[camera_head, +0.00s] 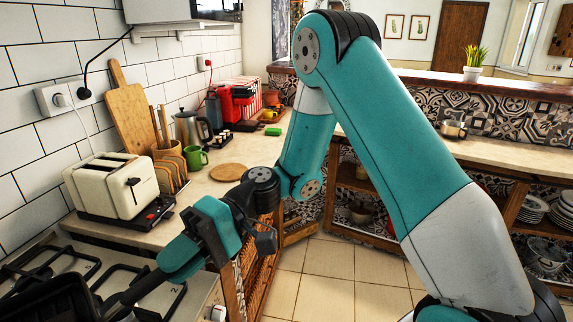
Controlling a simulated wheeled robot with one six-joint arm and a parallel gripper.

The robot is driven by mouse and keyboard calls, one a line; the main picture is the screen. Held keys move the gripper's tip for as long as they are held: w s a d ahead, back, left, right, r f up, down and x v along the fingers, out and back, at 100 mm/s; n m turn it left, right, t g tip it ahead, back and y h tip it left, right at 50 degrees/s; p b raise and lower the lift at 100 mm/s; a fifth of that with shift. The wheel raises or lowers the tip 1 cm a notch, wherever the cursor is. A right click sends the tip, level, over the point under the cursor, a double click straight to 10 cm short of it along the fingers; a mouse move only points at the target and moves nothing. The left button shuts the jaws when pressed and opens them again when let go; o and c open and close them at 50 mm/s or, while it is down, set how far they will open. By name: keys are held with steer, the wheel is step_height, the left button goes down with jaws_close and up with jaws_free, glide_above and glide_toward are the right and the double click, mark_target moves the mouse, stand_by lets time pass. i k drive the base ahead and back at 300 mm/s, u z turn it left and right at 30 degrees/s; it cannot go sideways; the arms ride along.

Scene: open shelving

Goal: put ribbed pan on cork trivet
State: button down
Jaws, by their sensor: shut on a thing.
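The dark ribbed pan (48,302) is at the bottom left corner, partly cut off by the picture edge, over the hob. My gripper (128,298) is shut on the pan's handle, at the lower left. The exact grip and any gap between pan and hob are hard to see. A round cork trivet (228,172) lies flat and bare on the counter, beyond and to the right of my gripper.
A moka pot (188,127) is behind. The gas hob (175,303) lies below my gripper.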

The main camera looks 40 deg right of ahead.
mark_target(235, 171)
steer(key=z, duration=1.3)
steer(key=i, duration=3.1)
steer(key=u, duration=1.7)
